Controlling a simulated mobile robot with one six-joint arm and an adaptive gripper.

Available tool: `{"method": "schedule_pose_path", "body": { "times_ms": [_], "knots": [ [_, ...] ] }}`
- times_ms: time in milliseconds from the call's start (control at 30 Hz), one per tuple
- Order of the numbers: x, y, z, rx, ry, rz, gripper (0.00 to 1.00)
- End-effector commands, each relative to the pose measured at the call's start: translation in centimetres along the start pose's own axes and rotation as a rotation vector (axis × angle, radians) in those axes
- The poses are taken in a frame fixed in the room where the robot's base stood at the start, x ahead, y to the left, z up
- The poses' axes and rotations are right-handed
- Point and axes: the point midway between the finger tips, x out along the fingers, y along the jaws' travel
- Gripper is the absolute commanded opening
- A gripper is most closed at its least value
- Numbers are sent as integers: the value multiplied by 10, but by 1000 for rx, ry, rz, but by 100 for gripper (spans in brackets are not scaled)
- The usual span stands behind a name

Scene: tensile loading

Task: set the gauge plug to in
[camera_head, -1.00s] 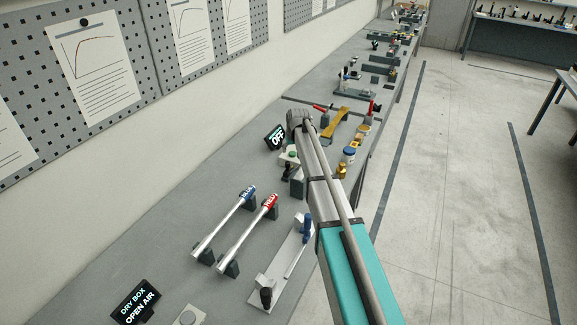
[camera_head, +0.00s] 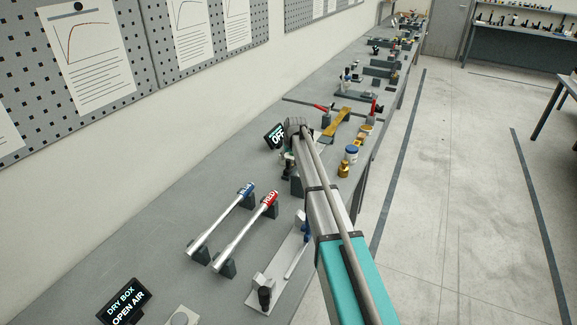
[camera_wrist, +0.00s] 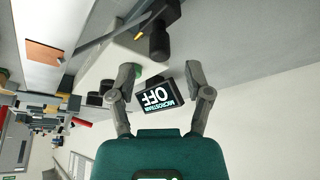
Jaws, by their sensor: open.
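The small black display (camera_head: 274,136) reads OFF in the head view, beside the end of my arm. In the wrist view the display (camera_wrist: 159,97) reads MICROSTRAIN OFF, upside down, and shows between my fingers. A pale box (camera_wrist: 103,66) with a green part at its edge lies past the left finger. A black cylindrical piece (camera_wrist: 153,42), with a small yellow mark beside it, is at this box; it may be the gauge plug, but I cannot tell whether it is in. My gripper (camera_wrist: 161,71) is open, with nothing visibly held. In the head view my arm hides much of this spot.
Blue-marked (camera_head: 222,219) and red-marked (camera_head: 246,234) wrenches rest on dark stands nearer on the bench. A DRY BOX OPEN AIR display (camera_head: 124,302) stands at the front. A yellow part (camera_head: 337,122), a jar (camera_head: 352,154) and a brass piece (camera_head: 343,169) lie beyond my arm.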

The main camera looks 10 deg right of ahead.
Motion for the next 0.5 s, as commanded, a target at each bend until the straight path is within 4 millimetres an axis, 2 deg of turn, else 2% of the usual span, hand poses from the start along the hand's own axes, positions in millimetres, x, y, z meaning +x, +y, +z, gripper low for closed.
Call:
{"method": "schedule_pose_path", "body": {
  "times_ms": [33, 200, 500],
  "knots": [
    [9, 0, 1, 0, 0, 0, 65],
    [22, 0, 1, 0, 0, 0, 65],
    [36, 1, 0, 1, 0, 0, 65]
  ]
}}
